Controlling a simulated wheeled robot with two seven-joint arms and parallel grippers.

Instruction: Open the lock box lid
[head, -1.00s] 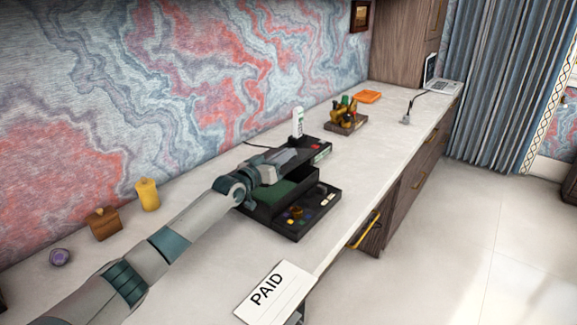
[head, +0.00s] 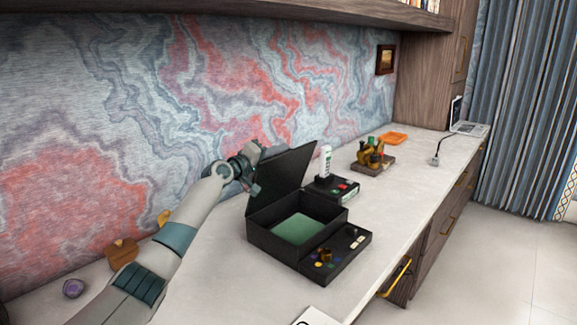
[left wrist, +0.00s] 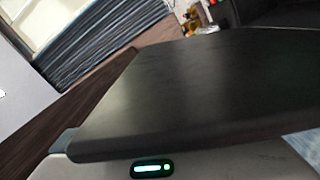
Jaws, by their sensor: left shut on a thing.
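The lock box (head: 285,256) is a black box on the desk, with a green-lined inside and a front control panel (head: 340,256) with small coloured parts. Its black lid (head: 282,182) is raised steeply at the back, leaving the inside visible. My left gripper (head: 252,172) is at the lid's upper left edge, shut on it; the fingertips are partly hidden. The dark lid also fills much of the left wrist view (left wrist: 190,90). My right gripper is not in view.
A black device with a white handset (head: 326,162) stands right of the box. A white card (head: 316,317) lies in front. The wall is close behind the lid.

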